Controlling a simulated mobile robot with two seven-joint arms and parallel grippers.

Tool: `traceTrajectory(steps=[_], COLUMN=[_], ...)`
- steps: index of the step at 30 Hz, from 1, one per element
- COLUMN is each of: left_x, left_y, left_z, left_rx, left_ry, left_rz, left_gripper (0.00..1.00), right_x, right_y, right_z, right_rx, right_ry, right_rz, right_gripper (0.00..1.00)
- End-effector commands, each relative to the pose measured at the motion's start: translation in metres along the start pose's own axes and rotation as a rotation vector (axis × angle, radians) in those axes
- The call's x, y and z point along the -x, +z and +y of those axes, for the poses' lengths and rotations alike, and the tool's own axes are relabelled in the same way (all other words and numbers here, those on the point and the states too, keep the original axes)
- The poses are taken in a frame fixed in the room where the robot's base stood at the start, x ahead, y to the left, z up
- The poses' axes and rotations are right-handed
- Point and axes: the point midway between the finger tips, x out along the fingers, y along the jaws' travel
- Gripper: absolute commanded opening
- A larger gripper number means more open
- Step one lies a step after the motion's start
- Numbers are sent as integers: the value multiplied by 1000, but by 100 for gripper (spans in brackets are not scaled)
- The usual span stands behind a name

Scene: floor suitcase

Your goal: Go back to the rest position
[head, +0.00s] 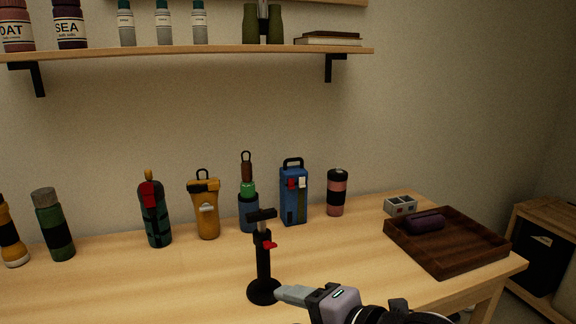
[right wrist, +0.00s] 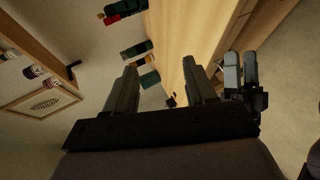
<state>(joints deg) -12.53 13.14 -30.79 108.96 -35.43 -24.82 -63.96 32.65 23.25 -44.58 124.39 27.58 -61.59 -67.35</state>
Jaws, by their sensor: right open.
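My right gripper (head: 278,291) reaches in from the bottom right of the head view, its grey fingers pointing left over the table's front part. In the right wrist view its two fingers (right wrist: 159,66) stand wide apart with nothing between them. A black stand with a round base (head: 263,291) is close to the fingertips in the head view; I cannot tell whether they touch. Two grey finger-like parts (right wrist: 241,68) on a black mount show at the right of the right wrist view. They look like my left gripper, but their opening is unclear. No left arm shows in the head view.
The wooden table (head: 130,285) holds several bottles and flasks along the wall, including a blue one (head: 293,200). A dark tray (head: 462,255) with a purple case (head: 425,223) sits at the right. A shelf (head: 200,52) hangs above. The table's front left is clear.

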Motion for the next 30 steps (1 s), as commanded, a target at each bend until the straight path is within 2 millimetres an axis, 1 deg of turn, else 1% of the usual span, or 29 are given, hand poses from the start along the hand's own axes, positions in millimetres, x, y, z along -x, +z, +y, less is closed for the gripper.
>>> traceTrajectory(steps=[1,3,5,8,11,14,17,18,20,21,23,24,27,30], left_x=[6,12,17,27,38,50,63,68,76,82,90,95,106,113], left_y=[2,4,6,8,11,15,18,19,22,23,25,26,29,31], left_z=[6,15,23,36,48,60,72,77,84,88,94,98,106,112], left_rx=[98,237,357,553,749,944,1138,1216,1329,1406,1513,1579,1718,1813], left_ry=[24,53,77,116,152,183,211,221,234,241,249,253,258,260], left_rz=[1,-1,-6,-19,-40,-69,-105,-121,-148,-166,-194,-213,-254,-284], left_gripper=[70,70,70,70,70,70,70,70,70,70,70,70,70,70], right_x=[-3,-6,-8,-9,-6,0,12,18,28,36,49,58,80,95], right_y=[4,11,18,29,41,51,59,61,63,63,63,62,58,54], right_z=[-9,-22,-34,-60,-90,-125,-166,-182,-209,-226,-252,-268,-300,-323], right_rx=[-118,-272,-403,-614,-818,-1011,-1194,-1262,-1362,-1424,-1510,-1559,-1659,-1721], right_ry=[11,33,51,79,106,131,157,168,184,195,211,221,245,261], right_rz=[-5,-19,-36,-71,-117,-174,-241,-270,-318,-350,-399,-430,-496,-544], right_gripper=[55,55,55,55,55,55,55,55,55,55,55,55,55,55])
